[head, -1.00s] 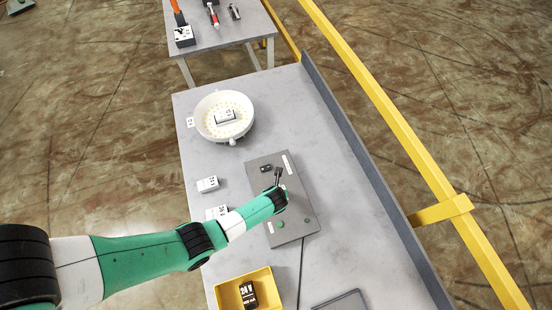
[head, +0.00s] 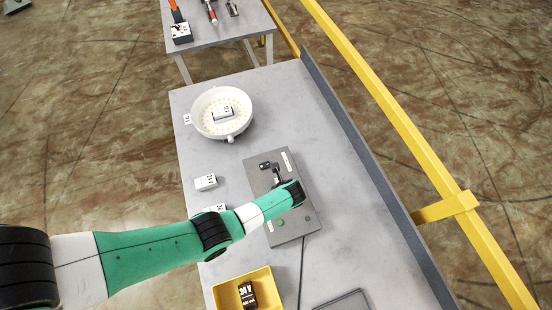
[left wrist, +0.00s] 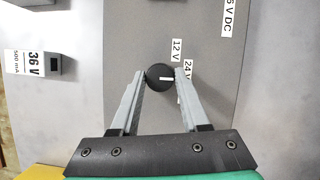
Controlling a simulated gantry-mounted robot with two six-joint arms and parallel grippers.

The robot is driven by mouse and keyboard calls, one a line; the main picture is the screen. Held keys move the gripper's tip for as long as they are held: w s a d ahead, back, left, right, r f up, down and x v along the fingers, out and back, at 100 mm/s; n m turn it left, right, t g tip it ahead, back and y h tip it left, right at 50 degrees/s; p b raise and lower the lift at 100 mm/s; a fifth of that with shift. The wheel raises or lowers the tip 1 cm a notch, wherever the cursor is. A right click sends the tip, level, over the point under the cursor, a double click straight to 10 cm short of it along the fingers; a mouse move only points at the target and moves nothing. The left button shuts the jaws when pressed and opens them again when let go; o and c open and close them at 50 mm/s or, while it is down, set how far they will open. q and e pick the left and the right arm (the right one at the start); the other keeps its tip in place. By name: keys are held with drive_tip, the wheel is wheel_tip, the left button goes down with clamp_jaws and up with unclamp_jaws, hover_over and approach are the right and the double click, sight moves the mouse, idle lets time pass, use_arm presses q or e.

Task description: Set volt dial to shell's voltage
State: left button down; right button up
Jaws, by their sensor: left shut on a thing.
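The shell, a white round bowl (head: 248,97) with small yellowish lights and a block in it, stands at the far end of the bench. Its small tag (head: 187,119) is too small to read. The black volt dial (left wrist: 158,77) with a white pointer line sits on the grey panel (head: 295,165). In the left wrist view, the pointer faces right, close to the 24 V label (left wrist: 187,69) and below the 12 V label (left wrist: 176,50). A further label is mostly hidden behind the right finger. My left gripper (left wrist: 160,76) is shut on the dial. My right gripper is not seen.
A grey wall (head: 355,150) edges the bench's right side.

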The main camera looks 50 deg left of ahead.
use_arm(q)
drive_tip(key=n+b, duration=0.1)
drive_tip(key=n, duration=0.1)
drive_tip(key=n+g+b, duration=0.1)
drive_tip(key=n+b, duration=0.1)
drive_tip(key=n+g+b, duration=0.1)
drive_tip(key=n, duration=0.1)
drive_tip(key=shift+w+f+b, duration=0.2)
drive_tip(key=shift+f+b, duration=0.05)
drive_tip(key=shift+b, duration=0.15)
drive_tip(key=n+g+b, duration=0.1)
drive_tip(key=n+b, duration=0.1)
drive_tip(key=b, duration=0.2)
drive_tip(key=n+h+b, duration=0.1)
drive_tip(key=n+b, duration=0.2)
drive_tip(key=b, duration=0.1)
drive_tip(key=shift+w+a+f+g, duration=0.1)
drive_tip(key=shift+g, duration=0.3)
drive_tip(key=shift+r+n+b, duration=0.25)
drive_tip(key=shift+n+b, duration=0.15)
drive_tip(key=shift+b, duration=0.2)
drive_tip(key=shift+c, duration=2)
unclamp_jaws()
drive_tip(key=shift+r, duration=0.1)
